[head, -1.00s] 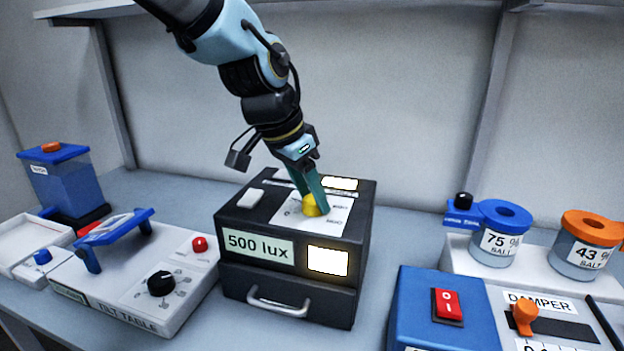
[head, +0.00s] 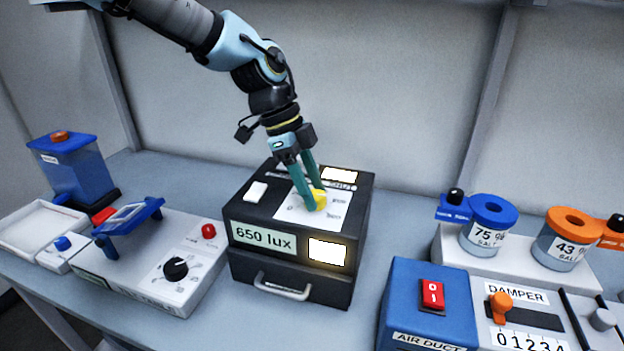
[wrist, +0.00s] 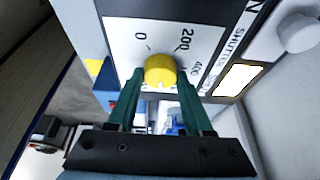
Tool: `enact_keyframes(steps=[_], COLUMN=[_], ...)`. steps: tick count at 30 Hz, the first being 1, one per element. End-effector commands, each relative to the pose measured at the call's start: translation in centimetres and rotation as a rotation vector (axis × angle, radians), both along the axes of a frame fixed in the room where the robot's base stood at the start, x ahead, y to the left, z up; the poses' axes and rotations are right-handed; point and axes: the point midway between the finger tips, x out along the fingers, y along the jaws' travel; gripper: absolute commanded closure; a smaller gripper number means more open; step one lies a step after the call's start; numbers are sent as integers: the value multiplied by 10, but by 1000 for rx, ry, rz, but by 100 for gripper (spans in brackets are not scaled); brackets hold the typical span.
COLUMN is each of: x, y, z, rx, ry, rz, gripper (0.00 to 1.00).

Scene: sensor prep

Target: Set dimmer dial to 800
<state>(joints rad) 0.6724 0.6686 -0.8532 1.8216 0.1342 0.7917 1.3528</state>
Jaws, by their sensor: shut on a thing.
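The yellow dimmer dial (head: 318,200) sits on a white scale plate (head: 293,214) on top of a black light box (head: 362,207). The box's front display (head: 263,237) reads 650 lux. My gripper (head: 314,204) reaches down from above with its green fingers closed on the dial. In the wrist view the dial (wrist: 160,70) is between the fingertips, with 0, 200 and 400 legible on the scale. The rest of the scale is partly hidden or too small to read.
A lit window (head: 327,252) and a drawer handle (head: 282,286) are on the box front. A tilt table with a black knob (head: 176,269) stands left. A blue air duct unit (head: 397,309) and salt jars (head: 487,227) stand right.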

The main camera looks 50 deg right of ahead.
Motion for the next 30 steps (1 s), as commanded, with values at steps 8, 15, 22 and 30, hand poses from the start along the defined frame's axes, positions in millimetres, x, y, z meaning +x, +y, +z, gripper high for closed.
enact_keyframes(steps=[8, 15, 22, 30], x=[0, 0, 0, 0], y=[-1, -2, -3, -3], z=[1, 0, -1, -1], rx=[3, 3, 2, 1], ry=[3, 1, -1, -1], rz=[-260, -452, -578, -646], gripper=[100, 100, 100, 100])
